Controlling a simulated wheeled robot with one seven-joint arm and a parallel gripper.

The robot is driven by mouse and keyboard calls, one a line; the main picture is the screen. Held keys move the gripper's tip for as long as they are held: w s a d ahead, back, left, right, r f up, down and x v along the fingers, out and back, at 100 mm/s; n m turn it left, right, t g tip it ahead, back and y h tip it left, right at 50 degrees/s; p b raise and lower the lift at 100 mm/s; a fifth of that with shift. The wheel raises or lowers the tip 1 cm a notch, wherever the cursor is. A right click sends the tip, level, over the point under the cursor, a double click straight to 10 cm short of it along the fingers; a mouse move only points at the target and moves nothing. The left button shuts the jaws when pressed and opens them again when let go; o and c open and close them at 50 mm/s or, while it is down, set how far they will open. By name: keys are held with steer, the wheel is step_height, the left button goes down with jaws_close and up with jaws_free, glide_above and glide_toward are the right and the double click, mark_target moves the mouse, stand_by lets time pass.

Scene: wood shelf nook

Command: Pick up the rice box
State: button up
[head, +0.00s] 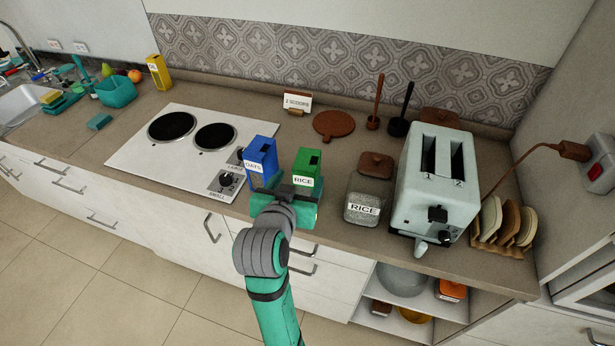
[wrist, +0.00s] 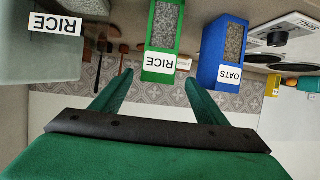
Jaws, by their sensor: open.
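A blue OATS box (head: 262,158) stands close to the left of the rice box. A glass jar (head: 363,207), also labelled RICE, stands to its right, then a pale toaster (head: 436,180). A cooktop (head: 150,160) lies to the left.

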mark_target(302, 175)
steer(key=x, duration=0.3)
steer(key=shift+w+d+f, duration=0.1)
steer(key=shift+w+f, duration=0.1)
steer(key=shift+w, duration=0.15)
steer(key=shift+f+x, duration=0.15)
steer(key=shift+x, duration=1.1)
steer(key=shift+f+x, duration=0.15)
steer(key=shift+x, duration=1.15)
steer(key=shift+s+d, duration=0.1)
steer(key=shift+s, duration=0.05)
steer(key=shift+c, duration=0.7)
steer(key=c, duration=1.3)
steer(key=shift+r, duration=0.1)
steer(key=shift+r, duration=0.1)
